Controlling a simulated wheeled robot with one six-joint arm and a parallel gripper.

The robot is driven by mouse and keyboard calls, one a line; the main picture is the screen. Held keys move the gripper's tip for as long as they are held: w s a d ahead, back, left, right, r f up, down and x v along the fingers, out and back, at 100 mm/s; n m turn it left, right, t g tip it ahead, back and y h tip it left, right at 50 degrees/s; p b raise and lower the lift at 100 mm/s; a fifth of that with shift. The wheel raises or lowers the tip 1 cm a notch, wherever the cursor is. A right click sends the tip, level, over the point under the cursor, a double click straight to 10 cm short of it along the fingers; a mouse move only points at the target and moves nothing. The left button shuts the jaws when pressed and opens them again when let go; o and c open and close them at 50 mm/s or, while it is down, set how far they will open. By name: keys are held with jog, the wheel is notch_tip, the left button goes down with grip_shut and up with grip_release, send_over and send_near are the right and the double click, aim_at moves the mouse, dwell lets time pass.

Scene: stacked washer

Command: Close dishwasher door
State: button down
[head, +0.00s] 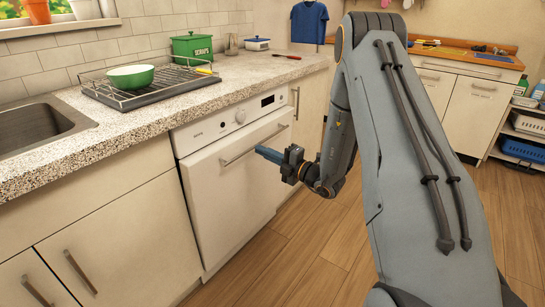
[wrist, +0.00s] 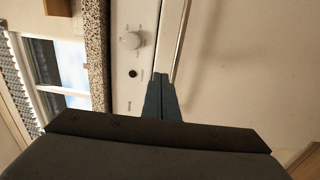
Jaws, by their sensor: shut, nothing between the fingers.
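The white dishwasher door (head: 235,190) stands upright or nearly so under the counter, below its control panel (head: 235,117). I cannot tell whether it is fully flush. A metal bar handle (head: 254,145) runs along its upper part. My gripper (head: 262,151) is shut and empty, its blue fingertips pointing at the door just below the handle in the head view. In the wrist view the fingertips (wrist: 161,77) show beside the handle bar (wrist: 180,42), with the door (wrist: 245,60) to the right and the panel knob (wrist: 131,41) to the left. Contact with the door is unclear.
The speckled counter (head: 130,120) above holds a drying rack (head: 150,90) with a green bowl (head: 131,76), and a green box (head: 193,47). A sink (head: 35,125) is at the left. Wooden floor (head: 305,240) is clear in front of the dishwasher.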

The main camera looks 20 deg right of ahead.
aim_at(241, 140)
jog(key=x, duration=0.7)
